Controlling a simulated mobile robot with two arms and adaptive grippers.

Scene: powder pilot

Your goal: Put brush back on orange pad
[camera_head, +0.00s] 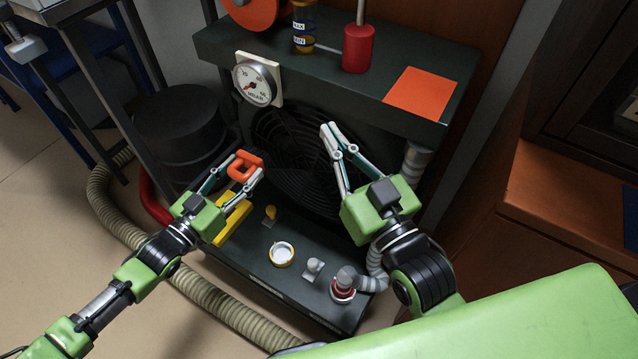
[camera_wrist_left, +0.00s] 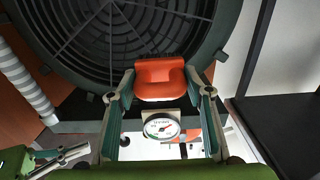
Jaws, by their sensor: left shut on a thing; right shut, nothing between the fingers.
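My left gripper (camera_head: 239,168) is shut on an orange-red, clip-shaped piece (camera_head: 246,161), held in front of the dark fan grille. In the left wrist view the same piece (camera_wrist_left: 160,78) sits between the fingertips. I cannot tell whether it is the brush; no bristles show. The flat orange pad (camera_head: 420,93) lies bare on the right end of the dark upper shelf. My right gripper (camera_head: 333,140) is shut and empty, in front of the grille and below the pad.
A pressure gauge (camera_head: 255,80) is on the shelf's left front. A red cylinder with a grey rod (camera_head: 358,48) and a yellow-banded jar (camera_head: 304,30) stand left of the pad.

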